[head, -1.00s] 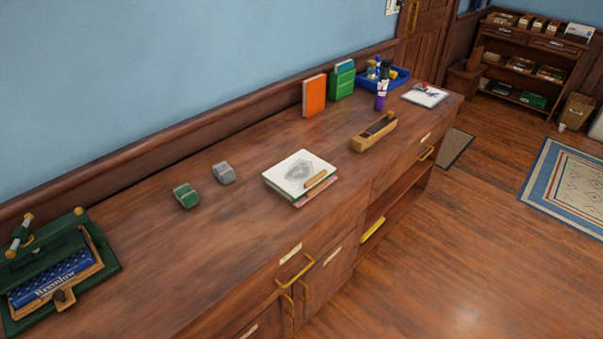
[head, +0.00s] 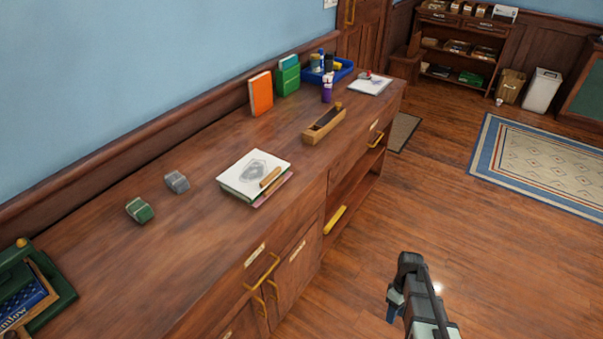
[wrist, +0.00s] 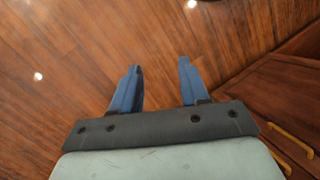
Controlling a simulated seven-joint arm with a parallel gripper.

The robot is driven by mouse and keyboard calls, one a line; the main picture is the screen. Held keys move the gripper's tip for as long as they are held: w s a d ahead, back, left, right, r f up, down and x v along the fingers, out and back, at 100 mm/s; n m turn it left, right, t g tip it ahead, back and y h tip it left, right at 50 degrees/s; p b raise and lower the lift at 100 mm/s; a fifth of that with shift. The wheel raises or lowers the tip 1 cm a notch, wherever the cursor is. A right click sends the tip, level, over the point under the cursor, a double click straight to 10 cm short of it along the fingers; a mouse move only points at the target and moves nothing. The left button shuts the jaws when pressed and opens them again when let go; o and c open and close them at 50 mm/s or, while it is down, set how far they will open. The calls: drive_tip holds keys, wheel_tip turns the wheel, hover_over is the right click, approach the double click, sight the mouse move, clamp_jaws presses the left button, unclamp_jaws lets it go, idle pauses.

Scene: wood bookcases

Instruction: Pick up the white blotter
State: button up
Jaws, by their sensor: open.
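A white square pad with a grey smudge (head: 240,177), which may be the white blotter, lies on the wooden cabinet top (head: 200,225) in the head view. A small tan wooden stick (head: 270,177) rests on its front right corner, and a pinkish layer shows beneath it. A second white sheet with dark marks (head: 366,87) lies at the cabinet's far end. My gripper (wrist: 160,66) is open and empty over the floor, its two blue fingers apart. In the head view, my gripper (head: 395,304) is at the lower right, away from the cabinet and both white items.
On the cabinet top are a green block (head: 140,210), a grey block (head: 177,182), a wooden tray (head: 322,127), an orange book (head: 261,94), a purple bottle (head: 327,90) and a blue bin (head: 345,70). Brass handles (head: 262,270) jut from the front. The floor is open.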

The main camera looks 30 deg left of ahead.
drive_tip(key=w+a+r+n+t, duration=0.1)
drive_tip(key=w+a+r+n, duration=0.3)
drive_tip(key=a, duration=0.4)
drive_tip(key=w+a+r+n+t, duration=0.1)
drive_tip(key=w+a+r+n, duration=0.25)
drive_tip(key=a+r, duration=0.4)
wheel_tip(320, 180, up, 37)
drive_tip(key=n+t+y, duration=0.2)
drive_tip(key=n, duration=1.3)
hover_over(269, 175)
drive_tip(key=shift+m, duration=0.25)
wheel_tip(269, 175, down, 13)
drive_tip(key=shift+d+f, duration=0.15)
clamp_jaws()
